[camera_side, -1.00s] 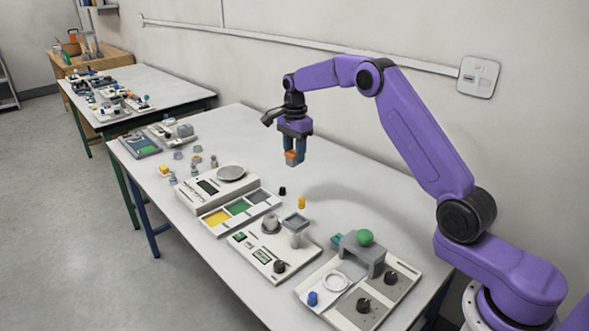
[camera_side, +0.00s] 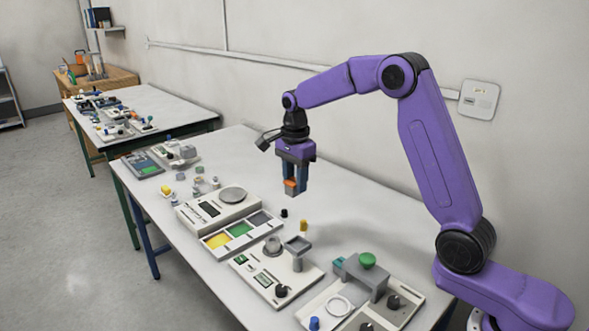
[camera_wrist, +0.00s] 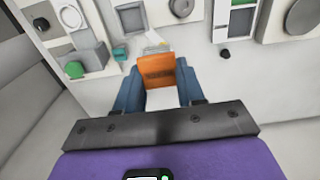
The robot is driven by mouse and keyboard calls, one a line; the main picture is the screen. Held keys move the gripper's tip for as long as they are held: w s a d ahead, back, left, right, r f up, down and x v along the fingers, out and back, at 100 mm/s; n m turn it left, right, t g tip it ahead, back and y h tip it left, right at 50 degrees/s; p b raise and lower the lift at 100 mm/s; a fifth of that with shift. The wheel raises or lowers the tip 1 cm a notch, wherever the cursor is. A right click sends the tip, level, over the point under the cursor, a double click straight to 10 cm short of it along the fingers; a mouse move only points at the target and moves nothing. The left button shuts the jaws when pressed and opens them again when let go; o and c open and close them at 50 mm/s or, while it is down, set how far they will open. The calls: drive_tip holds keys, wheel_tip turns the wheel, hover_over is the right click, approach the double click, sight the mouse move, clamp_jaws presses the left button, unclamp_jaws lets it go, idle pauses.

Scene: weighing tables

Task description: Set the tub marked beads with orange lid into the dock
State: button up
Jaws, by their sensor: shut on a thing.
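My gripper (camera_side: 295,187) is shut on a tub with an orange lid (camera_side: 291,183) and holds it in the air above the near table. In the wrist view the orange lid (camera_wrist: 157,68) and the pale tub body (camera_wrist: 161,99) sit between the two blue fingers. Dark marking on the lid is too small to read. I cannot tell surely which fixture is the dock; a grey square holder on a post (camera_side: 298,244) stands on a white panel (camera_side: 270,283) to the front of my gripper.
A scale with a round plate (camera_side: 233,194) and a tray with yellow, green and grey sections (camera_side: 240,229) lie left of the panel. A small black piece (camera_side: 284,213) and a yellow one (camera_side: 304,227) stand near the panel.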

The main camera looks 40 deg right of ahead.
drive_tip(key=s+a, duration=0.3)
drive_tip(key=s, duration=0.2)
drive_tip(key=shift+w+d+f, duration=0.1)
drive_tip(key=shift+w+f, duration=0.05)
drive_tip(key=shift+f, duration=5.25)
drive_tip(key=shift+f, duration=0.8)
drive_tip(key=o, duration=1.1)
drive_tip(key=shift+r, duration=0.1)
